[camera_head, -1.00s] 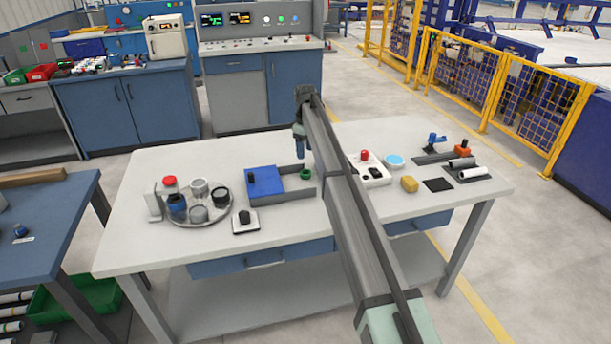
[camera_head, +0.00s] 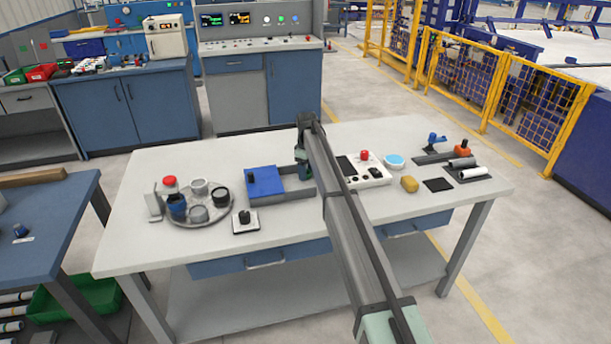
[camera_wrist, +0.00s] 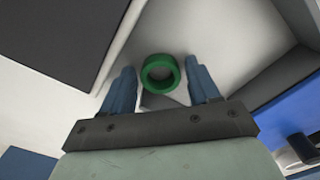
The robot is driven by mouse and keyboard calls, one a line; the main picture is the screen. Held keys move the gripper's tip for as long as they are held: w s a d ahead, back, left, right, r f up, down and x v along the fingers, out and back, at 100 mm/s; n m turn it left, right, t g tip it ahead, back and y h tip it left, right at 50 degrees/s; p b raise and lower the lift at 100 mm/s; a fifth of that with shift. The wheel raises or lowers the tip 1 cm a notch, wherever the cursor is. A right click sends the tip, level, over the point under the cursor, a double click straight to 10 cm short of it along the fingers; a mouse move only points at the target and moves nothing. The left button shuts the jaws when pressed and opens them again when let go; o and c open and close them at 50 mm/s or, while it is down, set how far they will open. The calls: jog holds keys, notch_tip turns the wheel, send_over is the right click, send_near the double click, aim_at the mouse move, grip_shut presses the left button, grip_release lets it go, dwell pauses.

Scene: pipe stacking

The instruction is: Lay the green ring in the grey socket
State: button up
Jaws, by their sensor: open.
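The green ring (camera_wrist: 160,73) lies flat in the wrist view, between the two blue fingers of my gripper (camera_wrist: 160,82). A gap shows between each finger and the ring, so the gripper is open around or just above it; the exact height is unclear. In the head view my gripper (camera_head: 302,172) is low at the right end of the blue-and-grey tray and hides the ring. A round grey plate (camera_head: 218,221) at the left of the table bears several cup-like holders. A grey one (camera_head: 198,214) at its front looks like the grey socket.
A blue block (camera_head: 265,186) fills the left part of the tray, left of my gripper. A small white base with a black knob (camera_head: 244,221) sits in front. A white control box (camera_head: 374,176) with a red button stands to the right. The table's front left is clear.

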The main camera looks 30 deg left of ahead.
jog(key=shift+c, duration=0.3)
jog(key=c, duration=0.8)
